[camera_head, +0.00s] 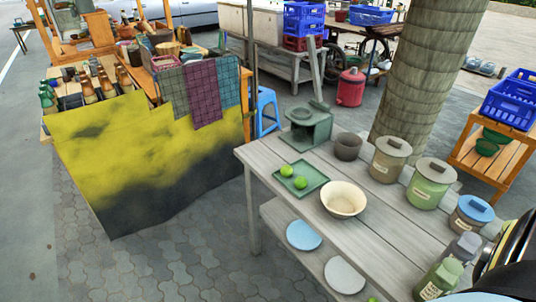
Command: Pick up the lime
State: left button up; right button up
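Two round green limes lie on a square green tray (314,187) on the grey wooden table (262,158). One lime (286,170) is toward the tray's back left, and the other lime (300,183) is nearer its middle. A further small green thing (372,299) is cut off by the bottom edge, and I cannot tell what it is. Neither of my grippers is in view.
A cream bowl (343,199) stands right of the tray. Behind are a dark green stand (307,127) and a brown pot (348,146). Lidded jars (389,159) line the right side. Plates (303,235) lie on the lower shelf. A tree trunk (421,70) rises behind.

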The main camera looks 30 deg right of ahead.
aim_at(286, 170)
jog(key=i, duration=2.95)
jog(key=z, duration=1.4)
jog(key=i, duration=0.5)
jog(key=z, duration=1.4)
jog(key=i, duration=0.3)
jog(key=z, duration=1.6)
